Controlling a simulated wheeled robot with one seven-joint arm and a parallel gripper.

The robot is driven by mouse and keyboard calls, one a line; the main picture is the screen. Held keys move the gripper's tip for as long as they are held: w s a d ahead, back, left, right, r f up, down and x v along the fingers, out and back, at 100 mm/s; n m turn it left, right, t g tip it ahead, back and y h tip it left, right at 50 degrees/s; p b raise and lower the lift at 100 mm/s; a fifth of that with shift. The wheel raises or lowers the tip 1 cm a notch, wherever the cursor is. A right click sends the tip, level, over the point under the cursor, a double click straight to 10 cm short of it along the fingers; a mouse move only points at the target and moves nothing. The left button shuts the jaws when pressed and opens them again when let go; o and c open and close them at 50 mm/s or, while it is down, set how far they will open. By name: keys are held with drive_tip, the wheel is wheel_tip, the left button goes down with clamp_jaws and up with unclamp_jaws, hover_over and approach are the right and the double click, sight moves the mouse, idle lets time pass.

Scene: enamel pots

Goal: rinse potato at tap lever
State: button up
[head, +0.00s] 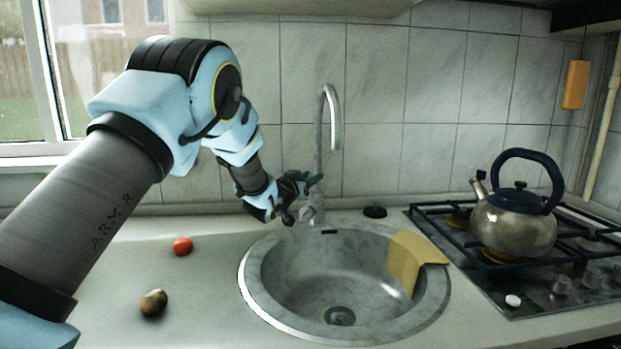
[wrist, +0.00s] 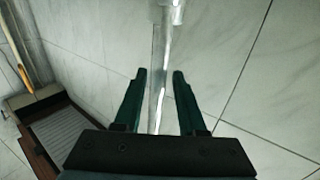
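The potato (head: 153,302), brown with darker patches, lies on the counter left of the sink. The tap (head: 334,105) stands behind the sink, with a tall curved metal spout; no water shows from it. Its base (head: 316,207) is partly behind my gripper, and I cannot clearly make out the lever. My gripper (head: 313,181) is at the tap, just above its base. In the wrist view, the two green fingers (wrist: 159,74) are apart, with the shiny tap pipe (wrist: 160,58) showing between them. No contact is visible and nothing is held.
A round grey sink (head: 265,299) has a yellow cloth (head: 408,258) over its right rim. A red tomato (head: 182,246) lies behind the potato. A kettle (head: 513,227) stands on the gas hob (head: 470,262) at right. A black disc (head: 375,212) lies behind the sink.

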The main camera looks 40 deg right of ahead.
clamp_jaws()
idle(1.2)
